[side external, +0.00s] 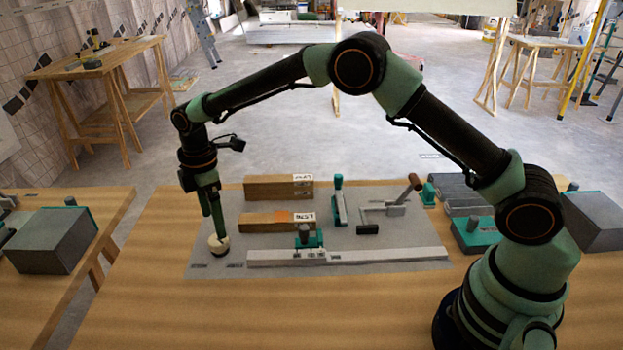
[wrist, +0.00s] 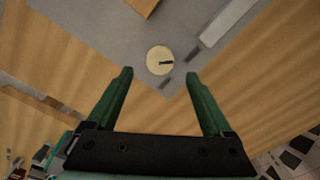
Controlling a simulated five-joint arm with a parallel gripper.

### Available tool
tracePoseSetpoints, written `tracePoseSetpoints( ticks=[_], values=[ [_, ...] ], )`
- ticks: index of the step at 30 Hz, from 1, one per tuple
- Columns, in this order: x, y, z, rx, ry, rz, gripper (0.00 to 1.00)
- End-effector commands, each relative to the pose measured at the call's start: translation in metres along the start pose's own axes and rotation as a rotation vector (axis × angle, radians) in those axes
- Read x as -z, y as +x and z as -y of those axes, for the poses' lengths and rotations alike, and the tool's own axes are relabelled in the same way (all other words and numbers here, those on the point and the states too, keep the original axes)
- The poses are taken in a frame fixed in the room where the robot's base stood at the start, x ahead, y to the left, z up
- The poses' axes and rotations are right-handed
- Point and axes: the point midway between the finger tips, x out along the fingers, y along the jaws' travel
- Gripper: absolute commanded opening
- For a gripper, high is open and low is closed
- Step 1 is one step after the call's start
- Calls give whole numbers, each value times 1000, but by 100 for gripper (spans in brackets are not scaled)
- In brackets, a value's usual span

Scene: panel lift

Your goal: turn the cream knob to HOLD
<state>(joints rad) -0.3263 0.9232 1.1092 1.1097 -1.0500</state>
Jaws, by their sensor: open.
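The cream knob (side external: 218,244) is a round disc at the front left corner of the grey panel (side external: 350,222). In the wrist view the knob (wrist: 155,56) has a dark pointer mark running from its middle to the right. Two small dark labels lie beside it, one to its right (wrist: 192,57) and one below (wrist: 165,83); their words are too small to read. My gripper (side external: 217,229) points down over the knob. In the wrist view my gripper's fingers (wrist: 160,73) are apart, with the knob between and just beyond the tips. I cannot tell whether they touch it.
Two wooden blocks (side external: 268,188) (side external: 264,223) lie on the panel. A teal clamp (side external: 308,238) stands by a long pale bar (side external: 390,256) along the front. A lever with a brown handle (side external: 412,184) is further right. Bare wooden table (side external: 150,260) lies left of the panel.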

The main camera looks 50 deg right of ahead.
Motion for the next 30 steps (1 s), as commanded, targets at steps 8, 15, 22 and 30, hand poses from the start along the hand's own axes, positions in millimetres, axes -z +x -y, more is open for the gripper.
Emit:
tracePoseSetpoints(
  ticks=[8, 15, 22, 30],
  values=[
    [-1, 46, 0, 2, 1, 1, 85],
    [0, 60, 0, 0, 2, 0, 85],
    [0, 61, 0, -1, 2, 0, 85],
    [0, 61, 0, -1, 2, 0, 0]
  ],
)
